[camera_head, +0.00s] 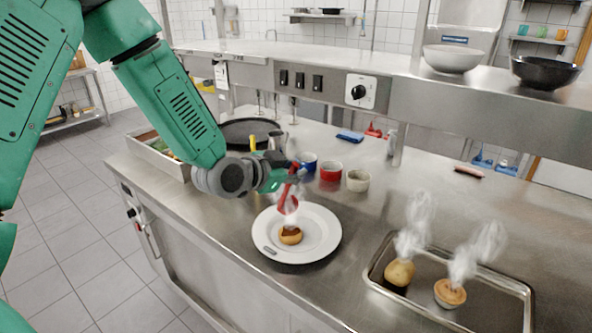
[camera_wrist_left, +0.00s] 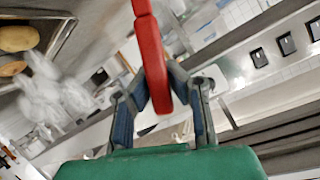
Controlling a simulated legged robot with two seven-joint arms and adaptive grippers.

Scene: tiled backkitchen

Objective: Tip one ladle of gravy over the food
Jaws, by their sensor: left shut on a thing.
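My left gripper (camera_head: 288,176) is shut on the red handle of a ladle (camera_head: 287,200). The red handle also shows between the blue-grey fingers in the left wrist view (camera_wrist_left: 150,45). The ladle hangs low over a white plate (camera_head: 268,242), with its head just above a small round piece of food (camera_head: 290,236). The food is golden with a dark brown patch on top. I cannot tell whether the ladle's bowl holds gravy or touches the food. My right gripper is out of view.
A metal tray (camera_head: 412,308) at right holds a steaming potato (camera_head: 400,272) and a steaming pie (camera_head: 450,294). Blue (camera_head: 309,162), red (camera_head: 331,171) and cream (camera_head: 358,180) cups stand behind the plate. A dark round pan (camera_head: 250,131) is behind my arm. An overhead shelf (camera_head: 440,88) crosses the back.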

